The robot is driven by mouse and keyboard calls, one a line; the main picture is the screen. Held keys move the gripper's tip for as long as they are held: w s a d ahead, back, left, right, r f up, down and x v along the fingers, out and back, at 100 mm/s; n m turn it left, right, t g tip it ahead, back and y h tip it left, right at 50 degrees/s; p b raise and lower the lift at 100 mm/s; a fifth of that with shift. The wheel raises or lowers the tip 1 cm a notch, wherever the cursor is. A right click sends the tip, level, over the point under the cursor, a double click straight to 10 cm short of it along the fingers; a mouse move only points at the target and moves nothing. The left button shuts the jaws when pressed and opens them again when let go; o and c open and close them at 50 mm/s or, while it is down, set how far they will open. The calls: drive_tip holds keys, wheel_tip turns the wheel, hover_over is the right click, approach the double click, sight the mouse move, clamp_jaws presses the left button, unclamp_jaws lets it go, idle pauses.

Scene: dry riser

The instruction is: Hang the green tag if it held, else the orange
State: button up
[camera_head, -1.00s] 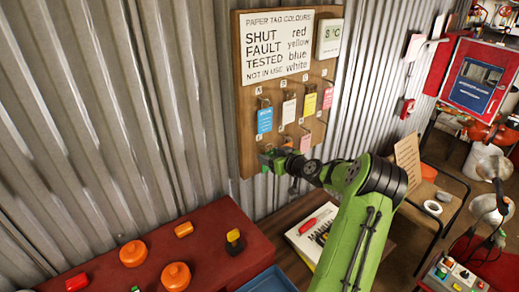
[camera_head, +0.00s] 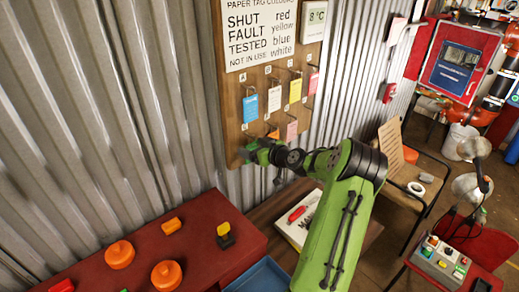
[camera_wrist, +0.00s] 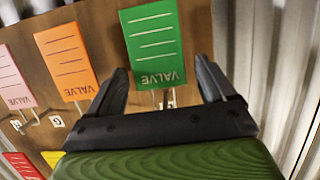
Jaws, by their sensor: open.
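A green tag (camera_wrist: 155,42) marked VALVE hangs on the wooden board in the wrist view, its lettering upside down. An orange tag (camera_wrist: 68,60), also marked VALVE, hangs to its left; it shows partly in the head view (camera_head: 273,133). My gripper (camera_wrist: 160,76) is open and empty, with its fingertips either side of the green tag's lettered end; I cannot tell whether they touch it. In the head view my gripper (camera_head: 250,152) is at the board's lower left corner, below a blue tag, and hides the green tag.
The board (camera_head: 232,120) carries blue (camera_head: 250,109), yellow (camera_head: 295,91) and pink tags on hooks, a colour key (camera_head: 268,35) and a display reading 8 °C (camera_head: 314,20). Below are a red bench (camera_head: 195,255) with orange parts and a blue tray (camera_head: 262,277). Corrugated wall stands close behind.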

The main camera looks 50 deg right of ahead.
drive_tip(key=shift+r+p, duration=0.2)
drive_tip(key=shift+p, duration=0.3)
drive_tip(key=b+v, duration=0.3)
drive_tip(key=v, duration=1.3)
drive_tip(key=w+a+n+g+y, duration=0.2)
drive_tip(key=w+a+g, duration=0.1)
drive_tip(key=a, duration=0.8)
drive_tip(key=w+a+n+g+y, duration=0.1)
drive_tip(key=w+a+g, duration=0.25)
drive_tip(key=a, duration=0.85)
drive_tip(key=s+a+r+m+g, duration=0.1)
drive_tip(key=s+a, duration=0.5)
drive_tip(key=s, duration=0.3)
drive_tip(key=s+a+r+g+h, duration=0.1)
drive_tip(key=s+a+r, duration=0.1)
drive_tip(key=s+a, duration=0.5)
drive_tip(key=s, duration=0.3)
drive_tip(key=shift+r+m, duration=0.2)
drive_tip(key=shift+m, duration=0.2)
drive_tip(key=shift+o, duration=0.6)
drive_tip(key=shift+w+a+g, duration=0.1)
drive_tip(key=shift+a+g, duration=0.15)
